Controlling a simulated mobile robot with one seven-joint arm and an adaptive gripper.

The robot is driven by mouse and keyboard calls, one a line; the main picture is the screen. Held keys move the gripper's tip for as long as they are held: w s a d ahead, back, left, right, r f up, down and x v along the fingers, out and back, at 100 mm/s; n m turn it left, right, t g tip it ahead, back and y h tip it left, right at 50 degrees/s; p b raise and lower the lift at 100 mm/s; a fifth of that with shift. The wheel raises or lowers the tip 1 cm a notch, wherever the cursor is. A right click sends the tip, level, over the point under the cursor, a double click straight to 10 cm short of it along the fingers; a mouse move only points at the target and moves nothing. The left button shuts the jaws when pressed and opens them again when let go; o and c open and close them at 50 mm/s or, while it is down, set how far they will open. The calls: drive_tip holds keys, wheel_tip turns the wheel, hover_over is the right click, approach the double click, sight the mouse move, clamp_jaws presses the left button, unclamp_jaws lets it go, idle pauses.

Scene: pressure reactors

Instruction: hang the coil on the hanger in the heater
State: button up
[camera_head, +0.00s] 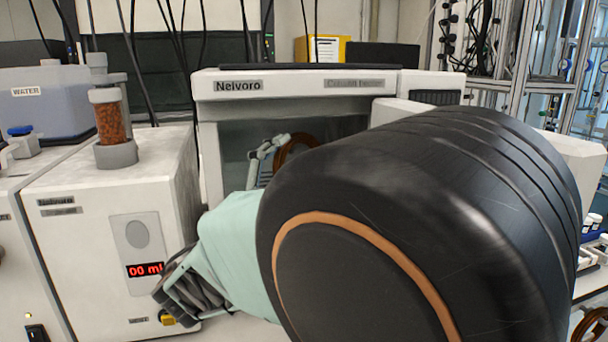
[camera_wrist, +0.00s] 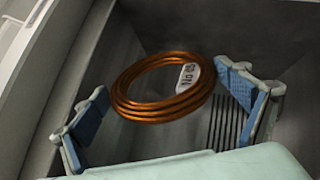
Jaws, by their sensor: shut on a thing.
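The coil (camera_wrist: 163,104) is a ring of several copper-orange turns with a white tag reading "No" and a partly unreadable mark. In the head view, the coil (camera_head: 291,148) and my gripper (camera_head: 268,158) are inside the front opening of the white heater (camera_head: 225,90), labelled Nelvoro. My own arm hides the lower and right part of the opening. I cannot make out the hanger in either view.
The heater's grey inner walls (camera_wrist: 120,30) are close around the gripper, with dark slots (camera_wrist: 226,122) in one wall. A white unit with a red display (camera_head: 143,270) stands left of the heater, carrying a column of brown grains (camera_head: 110,122). A water tank (camera_head: 40,105) is farther left.

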drive_tip(key=w, duration=0.2)
drive_tip(key=w+a, duration=0.1)
drive_tip(key=w, duration=0.2)
drive_tip(key=shift+w+a, duration=0.2)
drive_tip(key=shift+w, duration=0.05)
idle(0.5)
